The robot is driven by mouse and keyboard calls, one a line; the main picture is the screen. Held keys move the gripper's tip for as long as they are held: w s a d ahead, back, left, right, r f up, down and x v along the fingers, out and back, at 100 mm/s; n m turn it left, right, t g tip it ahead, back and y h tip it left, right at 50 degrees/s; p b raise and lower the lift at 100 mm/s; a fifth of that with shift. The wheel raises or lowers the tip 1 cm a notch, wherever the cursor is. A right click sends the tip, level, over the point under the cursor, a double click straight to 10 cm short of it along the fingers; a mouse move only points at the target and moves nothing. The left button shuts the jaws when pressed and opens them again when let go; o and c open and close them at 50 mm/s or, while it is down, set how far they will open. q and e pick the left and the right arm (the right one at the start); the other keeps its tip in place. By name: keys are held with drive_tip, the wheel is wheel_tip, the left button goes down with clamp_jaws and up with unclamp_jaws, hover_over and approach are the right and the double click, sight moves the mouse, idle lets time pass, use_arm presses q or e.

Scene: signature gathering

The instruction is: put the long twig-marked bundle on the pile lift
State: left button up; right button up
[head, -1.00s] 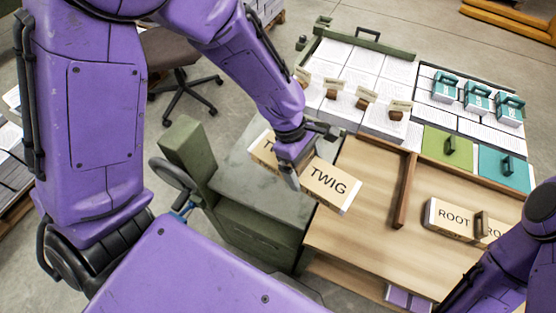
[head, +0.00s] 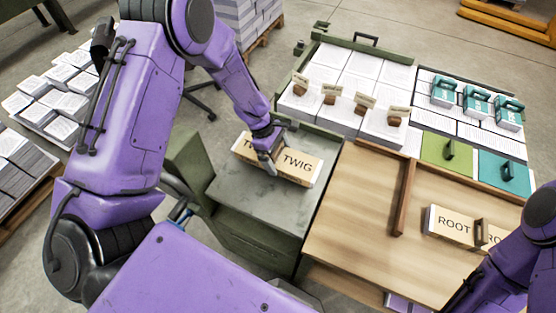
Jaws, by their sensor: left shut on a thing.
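The long tan TWIG-marked bundle (head: 300,163) is over the far part of the grey top of the green pile lift (head: 258,205). It lies about level, with white paper showing at its end. My left gripper (head: 267,160) is shut around its middle from above and hides part of the label. Whether the bundle touches the lift's top or hangs just above it I cannot tell. My right arm (head: 510,255) shows at the lower right, but its gripper is out of view.
A wooden table with a brown divider (head: 404,198) adjoins the lift on the right. A ROOT-marked bundle (head: 452,225) lies on it. Behind are paper stacks with wooden-handled weights (head: 362,103), and teal blocks (head: 477,96). The lift's near top is clear.

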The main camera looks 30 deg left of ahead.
sight(278, 162)
use_arm(q)
drive_tip(key=shift+f, duration=1.5)
drive_tip(key=shift+f, duration=0.1)
drive_tip(key=o, duration=1)
drive_tip(key=v, duration=1.2)
